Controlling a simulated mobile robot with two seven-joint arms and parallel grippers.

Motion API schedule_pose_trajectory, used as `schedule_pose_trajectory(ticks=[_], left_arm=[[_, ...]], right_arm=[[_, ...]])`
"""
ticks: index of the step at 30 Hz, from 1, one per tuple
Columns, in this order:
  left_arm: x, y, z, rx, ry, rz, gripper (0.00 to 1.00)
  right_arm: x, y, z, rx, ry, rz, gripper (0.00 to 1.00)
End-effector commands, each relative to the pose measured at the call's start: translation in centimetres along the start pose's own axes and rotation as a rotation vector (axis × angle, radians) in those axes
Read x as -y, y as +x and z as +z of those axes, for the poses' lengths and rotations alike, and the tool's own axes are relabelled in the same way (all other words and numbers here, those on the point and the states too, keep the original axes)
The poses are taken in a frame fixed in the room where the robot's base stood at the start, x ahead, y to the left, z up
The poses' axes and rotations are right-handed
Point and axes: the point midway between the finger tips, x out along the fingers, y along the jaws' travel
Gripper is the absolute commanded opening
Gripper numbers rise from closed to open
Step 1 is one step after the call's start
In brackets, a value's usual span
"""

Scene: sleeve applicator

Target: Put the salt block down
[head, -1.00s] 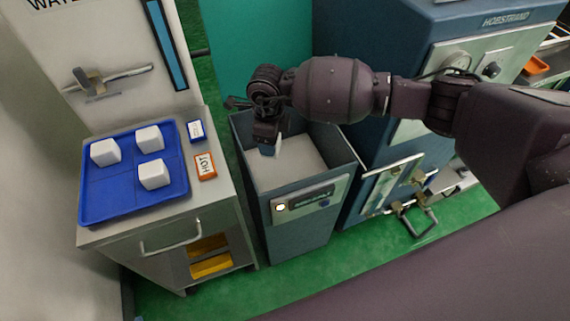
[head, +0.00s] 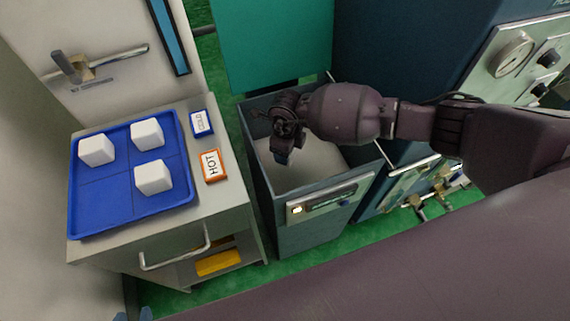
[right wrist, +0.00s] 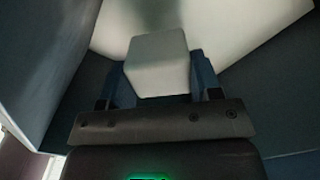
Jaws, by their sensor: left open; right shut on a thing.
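The salt block (right wrist: 158,62) is a white block held between the blue fingers of my right gripper (right wrist: 154,78) in the right wrist view. In the head view my right gripper (head: 283,156) reaches down into the open grey bin (head: 254,160), and its wrist hides the block. A pale surface lies beyond the block in the right wrist view; I cannot tell whether the block touches it. Only the blue fingertips of my left gripper (head: 133,314) show, apart, at the bottom left edge of the head view.
A blue tray (head: 95,205) with three white blocks stands on the grey cart (head: 225,190) at the left. A COLD label (head: 202,122) and a HOT label (head: 212,165) lie beside it. A dark blue machine (head: 420,60) stands right of the bin.

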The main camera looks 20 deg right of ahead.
Motion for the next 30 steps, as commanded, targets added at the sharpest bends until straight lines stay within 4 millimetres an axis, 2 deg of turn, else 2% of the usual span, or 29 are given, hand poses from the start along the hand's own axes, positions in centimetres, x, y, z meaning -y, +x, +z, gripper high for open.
schedule_pose_trajectory(ticks=[1,3,11,14,22,30], left_arm=[[0.0,0.4,0.6,0.009,0.005,0.002,0.43],[0.1,0.7,0.5,0.006,0.012,0.004,0.43],[0.3,1.0,-0.3,-0.010,0.019,0.003,0.43],[0.3,1.1,0.2,0.000,0.018,0.004,0.43],[-0.1,1.6,2.6,0.045,0.015,0.010,0.43],[-0.1,1.9,1.4,0.022,0.015,0.012,0.43]], right_arm=[[-0.2,1.6,-0.1,-0.005,0.000,0.006,0.23],[-0.2,2.7,-0.1,-0.004,0.000,0.006,0.23],[0.0,4.0,0.1,0.002,-0.001,-0.001,0.23],[0.0,4.8,0.1,0.000,-0.001,0.001,0.23],[-0.2,9.3,-0.1,-0.004,0.000,0.006,0.23],[0.1,9.4,0.1,0.003,-0.001,-0.002,0.23]])
